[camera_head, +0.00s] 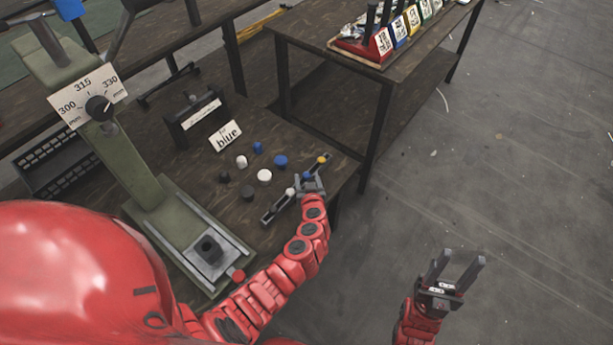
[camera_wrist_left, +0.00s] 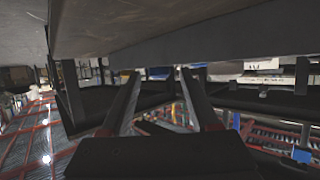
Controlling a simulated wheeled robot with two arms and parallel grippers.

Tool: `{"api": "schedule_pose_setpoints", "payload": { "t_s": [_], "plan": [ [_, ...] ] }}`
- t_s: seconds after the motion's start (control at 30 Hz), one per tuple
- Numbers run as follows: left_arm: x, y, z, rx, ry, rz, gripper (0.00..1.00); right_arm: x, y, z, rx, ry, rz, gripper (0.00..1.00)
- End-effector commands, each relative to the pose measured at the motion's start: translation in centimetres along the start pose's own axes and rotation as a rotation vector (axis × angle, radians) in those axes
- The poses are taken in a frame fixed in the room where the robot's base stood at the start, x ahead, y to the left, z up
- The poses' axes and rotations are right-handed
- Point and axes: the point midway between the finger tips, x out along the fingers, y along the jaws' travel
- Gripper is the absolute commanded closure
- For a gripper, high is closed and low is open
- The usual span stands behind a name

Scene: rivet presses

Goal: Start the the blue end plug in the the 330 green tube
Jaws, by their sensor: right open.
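Two blue plugs, a larger one (camera_head: 280,160) and a smaller one (camera_head: 258,147), stand on the dark bench among white and black plugs. A sign reading "blue" (camera_head: 225,136) stands behind them. My left gripper (camera_head: 309,183) is at the bench's right edge, beside a dark strip (camera_head: 275,212) with a yellow knob (camera_head: 322,159). In the left wrist view its fingers (camera_wrist_left: 160,72) are apart with nothing seen between them. My right gripper (camera_head: 456,266) is open and empty over the floor. I cannot make out a green tube.
A green press (camera_head: 135,165) with a 300/315/330 dial (camera_head: 98,107) stands on the bench at left. A dark labelled holder (camera_head: 195,115) stands behind the plugs. A second table (camera_head: 425,70) carries coloured labelled bins.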

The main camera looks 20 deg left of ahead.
Motion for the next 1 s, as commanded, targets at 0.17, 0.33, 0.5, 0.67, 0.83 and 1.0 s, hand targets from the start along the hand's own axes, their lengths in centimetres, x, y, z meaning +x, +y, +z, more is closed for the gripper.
{"api": "schedule_pose_setpoints", "payload": {
  "t_s": [0.17, 0.33, 0.5, 0.67, 0.83, 1.0],
  "plan": [
    [0.0, 0.0, 0.0, 0.000, 0.000, 0.000, 0.73, 0.0, 0.0, 0.0, 0.000, 0.000, 0.000, 0.50],
    [0.0, 0.0, 0.0, 0.000, 0.000, 0.000, 1.00, 0.0, 0.0, 0.0, 0.000, 0.000, 0.000, 0.50],
    [0.0, 0.0, 0.0, 0.000, 0.001, 0.000, 1.00, 0.0, 0.0, 0.0, 0.000, 0.000, 0.000, 0.50],
    [0.0, 0.0, -0.1, 0.000, 0.001, 0.000, 1.00, 0.0, 0.0, 0.0, 0.000, 0.000, 0.000, 0.50],
    [-0.3, 0.1, -0.9, -0.004, 0.002, 0.001, 1.00, 0.1, 0.0, 0.0, 0.000, 0.000, 0.000, 0.50],
    [-1.1, 0.0, -2.8, -0.004, 0.002, -0.002, 1.00, 0.4, 0.0, -0.1, 0.000, 0.000, 0.000, 0.50]
  ]
}}
